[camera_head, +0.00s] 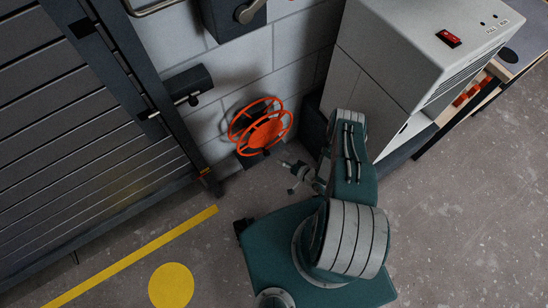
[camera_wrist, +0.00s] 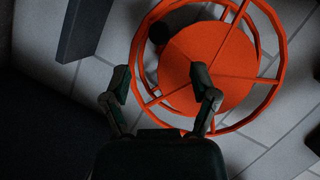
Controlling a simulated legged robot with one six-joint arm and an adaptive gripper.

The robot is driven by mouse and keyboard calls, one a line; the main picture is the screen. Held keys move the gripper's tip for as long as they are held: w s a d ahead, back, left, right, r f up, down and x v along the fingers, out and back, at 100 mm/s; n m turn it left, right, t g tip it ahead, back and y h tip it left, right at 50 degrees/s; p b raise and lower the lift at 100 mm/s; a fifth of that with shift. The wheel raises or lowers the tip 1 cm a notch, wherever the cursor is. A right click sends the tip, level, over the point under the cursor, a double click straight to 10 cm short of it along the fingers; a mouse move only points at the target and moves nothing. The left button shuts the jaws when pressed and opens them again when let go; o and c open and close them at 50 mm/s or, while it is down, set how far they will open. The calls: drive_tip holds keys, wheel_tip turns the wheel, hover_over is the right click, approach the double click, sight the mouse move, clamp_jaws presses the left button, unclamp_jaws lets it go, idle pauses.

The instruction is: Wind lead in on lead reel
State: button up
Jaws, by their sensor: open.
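The lead reel (camera_head: 262,127) is an orange open-rimmed wheel with a solid orange disc at its centre. It is mounted low on the pale block wall, with a dark part behind it. In the wrist view the reel (camera_wrist: 212,62) fills the upper middle and right, and a dark knob (camera_wrist: 159,33) shows near its left rim. My gripper (camera_wrist: 163,88) is open in front of the reel, its right finger overlapping the disc. In the head view my gripper (camera_head: 293,176) is just below and right of the reel. I cannot make out a lead.
A white cabinet (camera_head: 385,62) with a red switch stands close on the right. The floor (camera_head: 440,220) is clear at the lower right.

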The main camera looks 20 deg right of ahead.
drive_tip(key=shift+v, duration=1.45)
